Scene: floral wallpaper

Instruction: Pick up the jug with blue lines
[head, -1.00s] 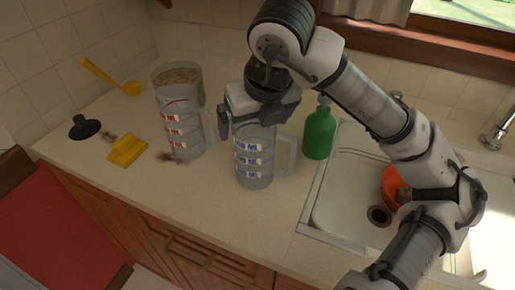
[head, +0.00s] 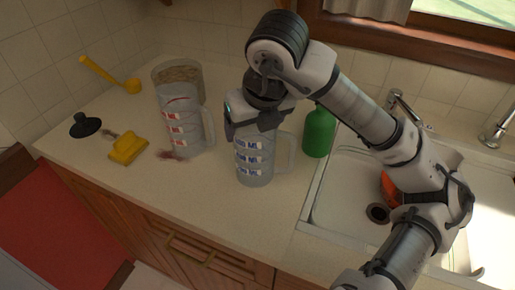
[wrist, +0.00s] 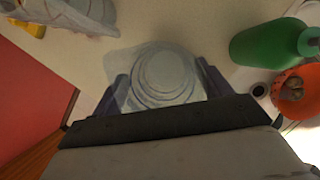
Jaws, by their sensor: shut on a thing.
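The jug with blue lines (head: 254,160) is clear, with blue and white markings and a handle on its right side. It stands upright on the counter in the head view. My gripper (head: 256,121) is over its top, coming from above, and hides the rim. In the wrist view the jug (wrist: 165,75) lies between the two fingers of my gripper (wrist: 163,88), one on each side. The gripper is shut on the jug. A similar jug with red lines (head: 181,122) stands to the left, apart from my gripper.
A green bottle (head: 319,133) stands close to the right, beside the sink (head: 345,185) holding an orange bowl (head: 389,186). A glass container (head: 178,72), yellow sponge (head: 127,149), yellow ladle (head: 108,75) and black stopper (head: 85,126) are at left. The front counter is clear.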

